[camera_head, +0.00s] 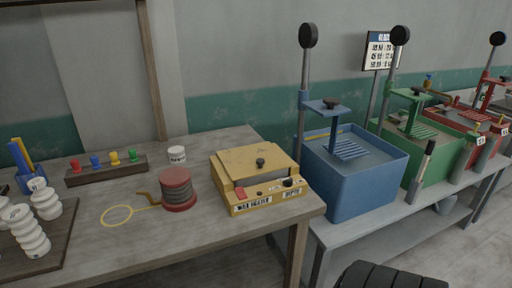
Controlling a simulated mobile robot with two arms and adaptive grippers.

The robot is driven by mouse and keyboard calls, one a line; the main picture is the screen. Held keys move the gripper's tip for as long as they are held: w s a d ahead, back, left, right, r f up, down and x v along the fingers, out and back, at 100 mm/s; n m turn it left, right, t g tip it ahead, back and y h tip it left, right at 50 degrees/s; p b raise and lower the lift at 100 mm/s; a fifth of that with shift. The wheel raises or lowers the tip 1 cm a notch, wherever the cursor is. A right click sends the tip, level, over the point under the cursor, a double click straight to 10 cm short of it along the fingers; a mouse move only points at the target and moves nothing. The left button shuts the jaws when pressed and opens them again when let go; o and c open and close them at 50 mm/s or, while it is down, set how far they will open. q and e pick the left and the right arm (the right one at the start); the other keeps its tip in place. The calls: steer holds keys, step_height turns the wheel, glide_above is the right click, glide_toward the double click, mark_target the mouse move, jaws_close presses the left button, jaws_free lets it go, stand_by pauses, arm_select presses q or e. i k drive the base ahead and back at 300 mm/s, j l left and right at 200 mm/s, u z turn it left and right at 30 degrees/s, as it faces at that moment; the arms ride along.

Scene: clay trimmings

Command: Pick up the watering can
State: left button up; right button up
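I see no watering can in the head view. Neither my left gripper nor my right gripper is in view.
A grey bench (345,238) holds blue (352,190), green and red bins.

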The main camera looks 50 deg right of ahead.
mark_target(443, 207)
steer(key=z, duration=3.2)
